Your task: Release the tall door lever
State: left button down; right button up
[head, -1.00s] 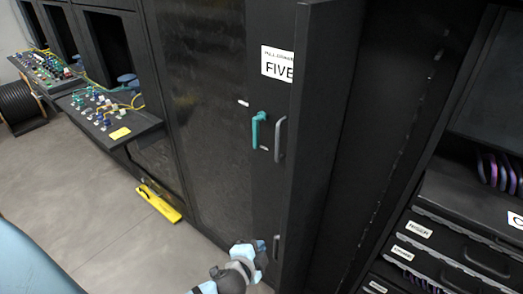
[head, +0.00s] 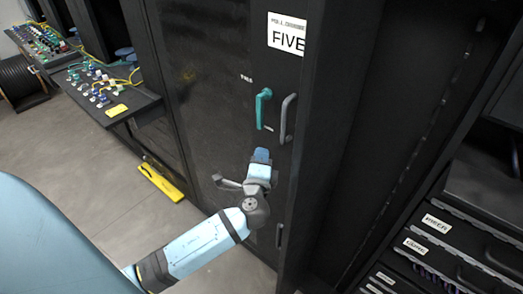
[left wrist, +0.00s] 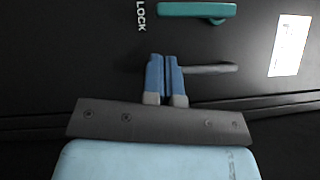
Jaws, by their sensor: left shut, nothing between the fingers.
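The tall black door (head: 205,115) stands upright and looks shut. Its teal lever (head: 262,108) hangs vertically, and a grey pull handle (head: 288,118) is just to its right. My left gripper (head: 261,155) is just below the teal lever in the head view, with its blue fingers shut and empty. In the left wrist view, the fingers (left wrist: 165,73) overlap the near end of the grey handle (left wrist: 212,69); I cannot tell whether they touch it. The teal lever (left wrist: 198,10) lies clear of them at the top, beside a LOCK label (left wrist: 140,15). My right gripper is out of view.
A FIVE sign (head: 287,38) is above the handles. A shelf with connectors (head: 105,92) juts out at left, and a yellow tool (head: 161,181) lies on the floor. Labelled drawers (head: 440,232) are at right. The grey floor at left is open.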

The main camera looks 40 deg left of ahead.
pick_arm(q)
jog(key=p+x, duration=0.1)
jog(key=x, duration=0.6)
jog(key=shift+w+a+p, duration=0.2)
jog(key=shift+w+p, duration=0.1)
jog(key=shift+w, duration=0.05)
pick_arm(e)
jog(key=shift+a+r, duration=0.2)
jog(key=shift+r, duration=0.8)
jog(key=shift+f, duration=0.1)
